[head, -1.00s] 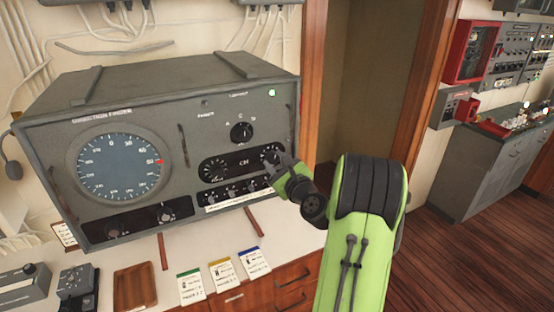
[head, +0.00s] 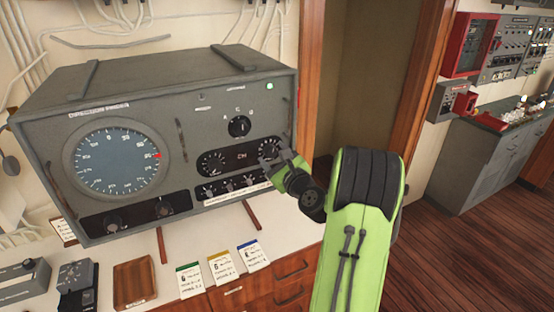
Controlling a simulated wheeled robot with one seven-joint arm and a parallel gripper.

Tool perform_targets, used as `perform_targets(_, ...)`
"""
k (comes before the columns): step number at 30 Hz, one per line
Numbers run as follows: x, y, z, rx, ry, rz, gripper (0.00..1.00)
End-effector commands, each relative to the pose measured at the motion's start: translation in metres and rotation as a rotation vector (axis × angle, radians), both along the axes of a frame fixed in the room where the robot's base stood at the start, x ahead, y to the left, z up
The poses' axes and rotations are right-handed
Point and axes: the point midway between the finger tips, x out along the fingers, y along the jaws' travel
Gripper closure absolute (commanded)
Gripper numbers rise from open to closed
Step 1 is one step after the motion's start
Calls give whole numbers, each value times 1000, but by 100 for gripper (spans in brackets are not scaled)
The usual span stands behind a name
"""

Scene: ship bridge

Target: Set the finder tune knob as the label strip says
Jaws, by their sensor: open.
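The direction finder (head: 150,85) is a large grey box on the white counter, with a round blue dial (head: 116,160) at its left. Small knobs sit on its right half: a single upper knob (head: 239,126), a dark panel with a left knob (head: 213,164) and a right one, and a lower row of several. A white label strip (head: 224,199) runs under that row; its text is too small to read. My gripper (head: 271,153) is open at the right knob of the dark panel and partly covers it. I cannot tell whether it touches. Which knob is the tune knob is not readable.
Three cards (head: 221,268) with green, yellow and blue top edges lie on the counter (head: 200,240). A brown tray (head: 134,284) and small grey devices (head: 76,284) stand to the left. A doorway and open wooden floor (head: 450,260) lie to the right.

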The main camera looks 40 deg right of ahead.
Motion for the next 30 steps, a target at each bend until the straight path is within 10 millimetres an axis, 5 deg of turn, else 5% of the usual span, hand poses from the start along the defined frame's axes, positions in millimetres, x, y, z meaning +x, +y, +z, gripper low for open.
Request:
perform_targets(5,-25,5,-4,0,1,-6,38)
perform_targets(17,-132,37,-6,-2,-2,-9,38)
perform_targets(30,-151,45,-1,0,1,0,38)
